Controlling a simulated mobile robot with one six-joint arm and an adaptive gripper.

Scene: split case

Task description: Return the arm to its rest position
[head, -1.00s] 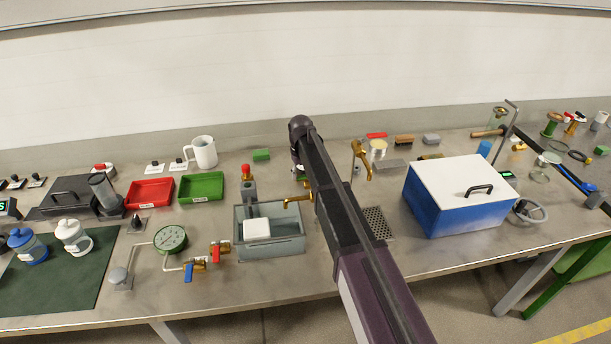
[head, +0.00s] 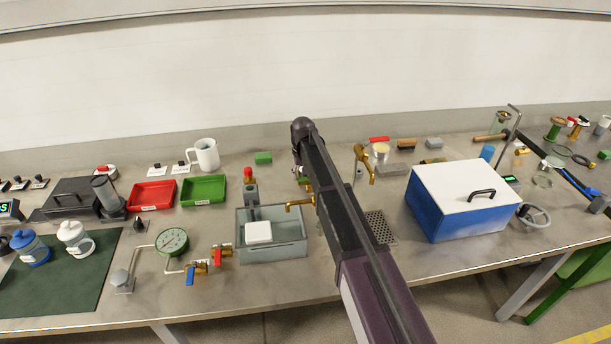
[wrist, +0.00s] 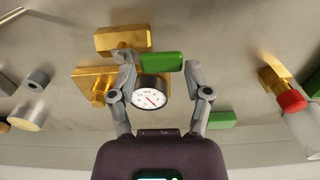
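My arm reaches out over the workbench (head: 330,277) in the head view, and it hides my gripper there. In the wrist view my gripper (wrist: 162,72) has its two fingers spread apart with nothing held between them. Beyond the fingers are a small round gauge (wrist: 151,91), a green block (wrist: 160,61) and brass fittings (wrist: 122,38). I cannot tell whether the left finger touches any of these.
A grey basin (head: 273,248) with a white block (head: 258,232) stands left of my arm. Red (head: 151,195) and green (head: 203,190) trays lie at the left.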

